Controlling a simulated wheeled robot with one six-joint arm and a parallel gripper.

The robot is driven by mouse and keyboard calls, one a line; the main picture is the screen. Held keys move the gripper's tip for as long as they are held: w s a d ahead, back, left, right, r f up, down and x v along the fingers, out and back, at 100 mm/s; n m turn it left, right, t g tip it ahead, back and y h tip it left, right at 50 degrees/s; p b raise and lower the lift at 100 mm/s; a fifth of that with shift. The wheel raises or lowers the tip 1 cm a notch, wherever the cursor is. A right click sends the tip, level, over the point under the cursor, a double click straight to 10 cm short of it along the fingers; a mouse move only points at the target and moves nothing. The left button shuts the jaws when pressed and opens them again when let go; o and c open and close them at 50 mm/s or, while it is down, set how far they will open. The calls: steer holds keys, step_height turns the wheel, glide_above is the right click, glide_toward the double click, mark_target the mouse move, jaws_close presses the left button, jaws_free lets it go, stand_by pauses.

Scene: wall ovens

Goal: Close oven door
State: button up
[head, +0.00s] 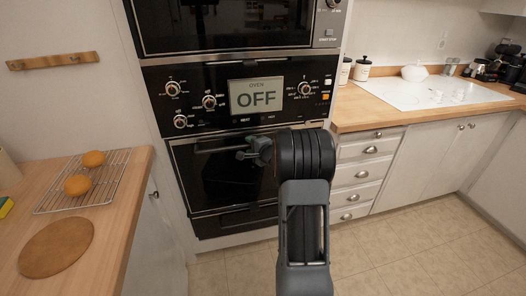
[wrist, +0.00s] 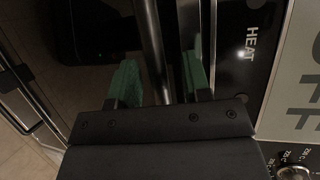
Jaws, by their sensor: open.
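The black oven door (head: 220,180) is the lower one of the wall unit, under the control panel. It looks upright and flush with its frame, or nearly so; a small gap cannot be told. Its handle (head: 214,149) is a horizontal bar along the top. My gripper (head: 250,153) is at the handle's right part, and my arm hides the door's right side. In the wrist view my gripper (wrist: 160,82) has its two green-padded fingers apart, with the handle bar (wrist: 155,45) running between them. Whether either pad touches the bar is unclear.
The control panel (head: 190,95), with knobs and a display reading OFF, sits just above the handle. A wooden counter (head: 122,215) with a wire rack (head: 112,165) and buns stands at left. Drawers (head: 362,172) and another counter are at right. Tiled floor (head: 400,245) is clear.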

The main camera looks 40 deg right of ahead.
steer(key=s+r+p, duration=0.1)
steer(key=s+r, duration=0.1)
steer(key=s, duration=0.9)
steer(key=shift+s+d+r, duration=0.2)
steer(key=shift+s, duration=0.2)
steer(key=s+d+f+n+g+h, duration=0.4)
steer(key=s+d+f+g+h, duration=0.1)
steer(key=f+g, duration=0.1)
steer(key=s+a+r+n+g+p, duration=0.1)
steer(key=s+a+n+g+p, duration=0.1)
steer(key=s+a+n+g, duration=0.15)
steer(key=s+a+r+n+g+y+p, duration=0.1)
steer(key=s+a+r+n+p, duration=0.1)
steer(key=a+r, duration=0.3)
steer(key=s+a+r+n+y+p, duration=0.2)
steer(key=s+a+r+n, duration=0.2)
steer(key=a, duration=0.8)
steer(key=s+a+r+n+g+y+p, duration=0.1)
steer(key=s+a+r+n+p, duration=0.1)
steer(key=a+r+n, duration=0.3)
steer(key=s+a+r, duration=0.1)
steer(key=a, duration=0.3)
steer(key=shift+s+a+g+y+p, duration=0.25)
steer(key=shift+s+g+y+p, duration=0.05)
steer(key=shift+g+p, duration=0.1)
steer(key=shift+a, duration=0.1)
